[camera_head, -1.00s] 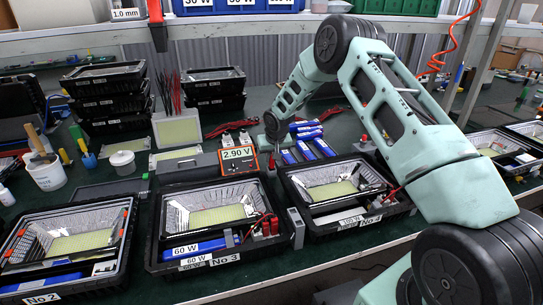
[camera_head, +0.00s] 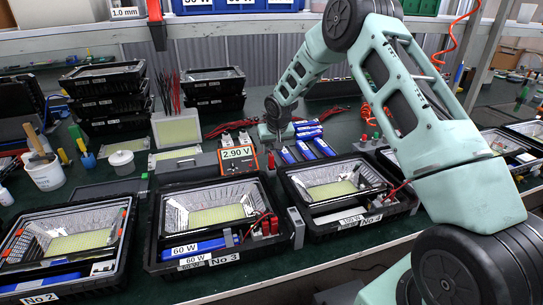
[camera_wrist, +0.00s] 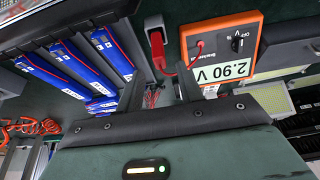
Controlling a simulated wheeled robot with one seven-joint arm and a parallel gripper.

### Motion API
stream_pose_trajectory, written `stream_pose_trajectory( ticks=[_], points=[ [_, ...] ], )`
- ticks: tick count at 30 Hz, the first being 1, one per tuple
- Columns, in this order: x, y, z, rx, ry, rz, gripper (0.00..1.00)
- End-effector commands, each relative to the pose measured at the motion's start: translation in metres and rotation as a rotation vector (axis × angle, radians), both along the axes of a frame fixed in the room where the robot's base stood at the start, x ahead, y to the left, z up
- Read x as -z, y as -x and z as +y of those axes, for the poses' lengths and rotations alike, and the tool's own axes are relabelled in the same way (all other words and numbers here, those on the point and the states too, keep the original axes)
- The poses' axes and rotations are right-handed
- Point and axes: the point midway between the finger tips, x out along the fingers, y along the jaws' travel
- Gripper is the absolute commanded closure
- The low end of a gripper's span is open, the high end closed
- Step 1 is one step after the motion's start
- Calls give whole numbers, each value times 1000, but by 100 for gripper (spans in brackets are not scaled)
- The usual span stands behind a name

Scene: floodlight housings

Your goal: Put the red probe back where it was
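The red probe (camera_wrist: 157,48) stands in a grey holder (camera_wrist: 154,22) beside the orange meter (camera_wrist: 217,72), with its red lead running to the meter. In the head view the red probe (camera_head: 271,161) shows as a small red shape right of the meter (camera_head: 237,158), which reads 2.90 V. My gripper (camera_wrist: 160,80) is open, with its two fingers apart on either side of the probe in the picture. A gap shows between each finger and the probe. In the head view my gripper (camera_head: 275,140) is above the probe area, and its fingers are hard to make out.
Blue driver units (camera_wrist: 105,52) lie close beside the gripper. Housings No 3 (camera_head: 150,225) and No 4 (camera_head: 395,208) stand along the front edge, with red and black clips (camera_head: 268,224) in No 3. Stacked black housings (camera_head: 105,95) stand behind.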

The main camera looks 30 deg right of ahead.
Motion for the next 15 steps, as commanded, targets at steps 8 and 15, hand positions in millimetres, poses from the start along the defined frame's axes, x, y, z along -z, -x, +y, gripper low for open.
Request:
stream_pose_trajectory(
  ticks=[8, 15],
  points=[
    [-48, 20, 5, 0, 0, -1, 63],
    [-64, 27, 6, 0, 1, 1, 63]
  ],
)
